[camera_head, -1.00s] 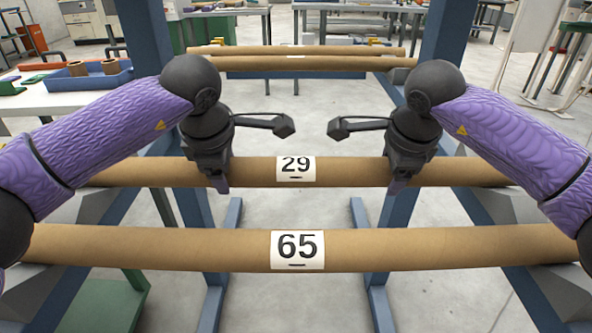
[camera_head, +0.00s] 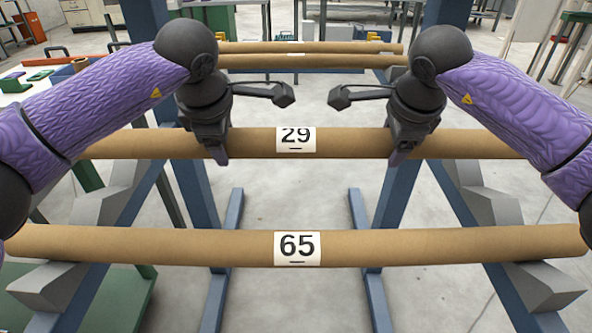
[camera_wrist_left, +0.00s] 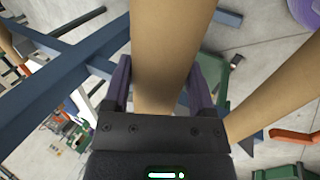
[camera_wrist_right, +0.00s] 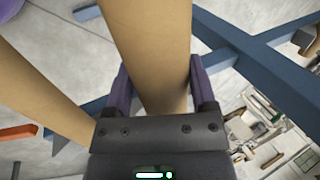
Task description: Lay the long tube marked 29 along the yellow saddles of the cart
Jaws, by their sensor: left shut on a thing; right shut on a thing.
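The long brown tube marked 29 (camera_head: 345,142) spans the head view, level, above the grey wedge supports of the blue rack. My left gripper (camera_head: 220,153) is shut on it left of the label, and my right gripper (camera_head: 397,153) is shut on it right of the label. The left wrist view shows the tube (camera_wrist_left: 165,50) between the two fingers, and the right wrist view shows it (camera_wrist_right: 150,50) likewise. The cart and its yellow saddles cannot be made out clearly; only small yellow bits show near the back tubes.
Another tube marked 65 (camera_head: 180,243) lies on lower grey wedges (camera_head: 60,285), nearer to me. Blue rack uprights (camera_head: 150,30) stand at both sides. Two more tubes (camera_head: 340,61) lie at the back. Floor shows between the rack legs.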

